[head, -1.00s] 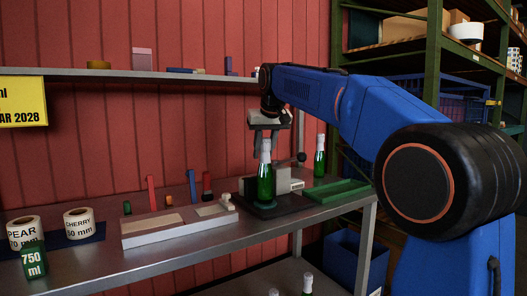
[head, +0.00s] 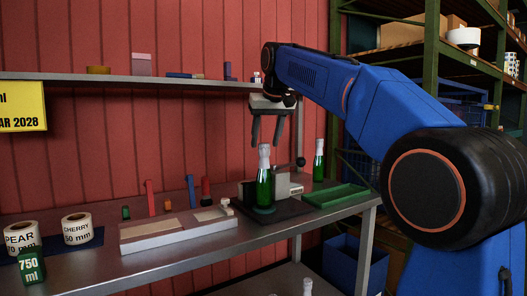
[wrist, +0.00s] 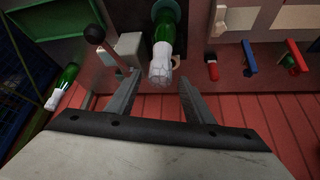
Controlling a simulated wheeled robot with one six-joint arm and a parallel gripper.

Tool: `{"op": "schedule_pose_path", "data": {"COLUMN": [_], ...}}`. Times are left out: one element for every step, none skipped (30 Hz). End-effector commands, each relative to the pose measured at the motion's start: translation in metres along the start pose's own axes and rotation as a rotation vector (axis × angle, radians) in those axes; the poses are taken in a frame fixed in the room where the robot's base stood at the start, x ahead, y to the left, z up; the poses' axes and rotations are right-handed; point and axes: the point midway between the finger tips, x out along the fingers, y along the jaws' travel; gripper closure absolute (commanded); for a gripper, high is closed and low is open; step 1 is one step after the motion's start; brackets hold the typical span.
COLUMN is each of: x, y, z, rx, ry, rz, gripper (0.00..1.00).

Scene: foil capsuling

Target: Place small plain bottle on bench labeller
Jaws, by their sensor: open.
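A small green bottle with a white foil top (head: 264,180) stands upright on the bench labeller (head: 276,211), a dark base with a grey block and a lever. My gripper (head: 266,144) is open and empty above and just behind the bottle top, apart from it. In the wrist view the same bottle (wrist: 163,42) shows between and beyond the open fingers of my gripper (wrist: 158,92). A second green bottle with a white top (head: 319,160) stands at the back right of the bench; it also shows at the left of the wrist view (wrist: 62,87).
A green tray (head: 336,195) lies right of the labeller. A pale board (head: 178,231) with coloured tools behind it lies to the left. Label rolls (head: 77,228) and a green 750 ml block (head: 32,266) sit far left. A shelf (head: 130,78) runs above the bench.

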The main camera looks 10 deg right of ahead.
Motion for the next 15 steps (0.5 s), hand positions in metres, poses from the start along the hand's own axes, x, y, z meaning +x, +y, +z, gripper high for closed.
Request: {"op": "schedule_pose_path", "data": {"x": [-0.01,-0.015,-0.022,-0.026,-0.03,-0.035,-0.038,-0.041,-0.044,-0.046,-0.048,-0.05,-0.05,-0.051,-0.051], "y": [0.0,0.0,0.0,0.0,0.0,0.0,0.0,0.0,0.0,0.0,0.0,0.0,0.0,0.0,0.0], "z": [-0.001,-0.001,-0.001,0.0,0.0,-0.001,-0.001,0.0,0.0,0.0,0.0,0.0,0.0,0.0,0.0], "rx": [0.0,0.0,0.0,0.0,0.0,0.0,0.0,0.0,0.0,0.0,0.0,0.0,0.0,0.0,0.0], "ry": [0.002,0.002,0.003,0.002,0.002,0.002,0.002,0.001,0.001,0.001,0.001,0.001,0.0,0.0,-0.001], "rz": [0.0,0.0,0.0,0.0,0.0,0.0,0.0,0.0,0.0,0.0,0.0,0.0,0.0,0.0,0.0], "gripper": [0.53,0.53,0.53,0.53,0.53,0.53,0.53,0.53,0.53,0.53,0.53,0.53,0.53,0.53,0.53]}}
